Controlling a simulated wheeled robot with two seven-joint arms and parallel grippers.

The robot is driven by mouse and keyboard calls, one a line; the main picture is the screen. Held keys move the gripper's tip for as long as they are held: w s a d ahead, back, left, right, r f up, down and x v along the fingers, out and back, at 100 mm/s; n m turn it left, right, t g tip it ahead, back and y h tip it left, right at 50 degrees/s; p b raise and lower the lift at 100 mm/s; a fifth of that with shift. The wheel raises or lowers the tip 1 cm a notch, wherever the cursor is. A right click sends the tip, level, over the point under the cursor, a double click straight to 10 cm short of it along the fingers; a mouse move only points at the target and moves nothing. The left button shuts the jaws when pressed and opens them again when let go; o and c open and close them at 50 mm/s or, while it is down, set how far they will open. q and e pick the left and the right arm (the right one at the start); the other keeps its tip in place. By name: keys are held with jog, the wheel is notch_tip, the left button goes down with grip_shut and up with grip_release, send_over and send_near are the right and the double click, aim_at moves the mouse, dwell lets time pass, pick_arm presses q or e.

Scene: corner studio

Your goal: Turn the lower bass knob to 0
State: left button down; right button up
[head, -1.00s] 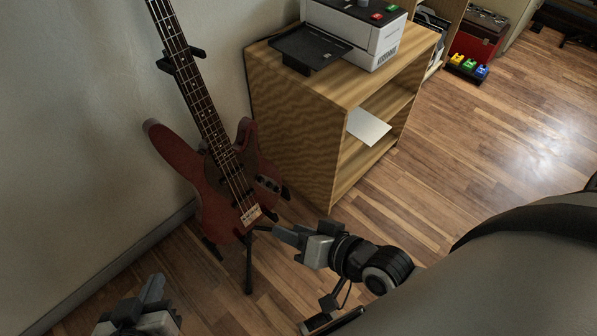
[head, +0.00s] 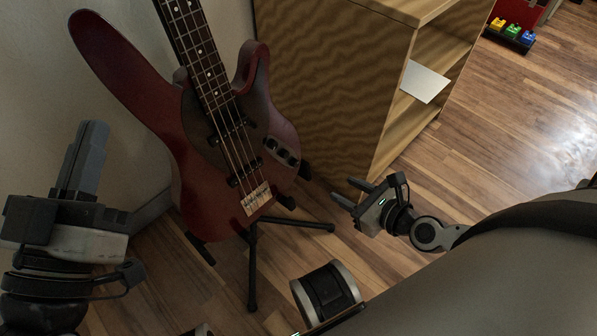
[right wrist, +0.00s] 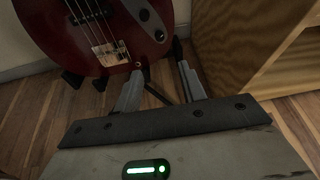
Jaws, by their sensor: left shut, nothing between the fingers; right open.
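The red bass (head: 180,120) leans upright in its stand, with several dark knobs in a row on a shiny plate right of the strings. The lower knob (head: 293,162) is nearest the body's lower right edge; its pointer is too small to read. Knobs (right wrist: 159,35) also show at the top of the right wrist view. My right gripper (head: 343,189) is open and empty, right of the bass and apart from it; its fingers also show in the right wrist view (right wrist: 160,68), below the body. My left gripper (head: 92,128) is shut and empty, left of the bass.
The bass stand (head: 252,265) spreads its legs on the floor below the body. A wooden shelf unit (head: 320,80) with a white sheet (head: 424,82) stands close behind my right gripper. Colourful pedals (head: 510,32) lie far right. The wooden floor (head: 500,130) is clear on the right.

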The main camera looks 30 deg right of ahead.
send_near(297, 165)
jog(key=b+x, duration=0.1)
jog(key=x, duration=0.5)
jog(key=shift+w+b, duration=0.25)
jog(key=shift+b, duration=0.1)
pick_arm(q)
jog(key=shift+s+r+m+t+h, duration=0.25)
jog(key=shift+r+m+h, duration=0.5)
jog(key=shift+r+m, duration=0.2)
jog(key=shift+s+r+m+t+h, duration=0.15)
jog(key=shift+r+m+t+h, duration=0.1)
jog(key=shift+r+m+h, duration=0.7)
pick_arm(e)
jog(key=shift+w+a+f, duration=0.2)
jog(key=shift+w, duration=0.3)
pick_arm(q)
jog(key=shift+f, duration=0.1)
pick_arm(e)
grip_shut()
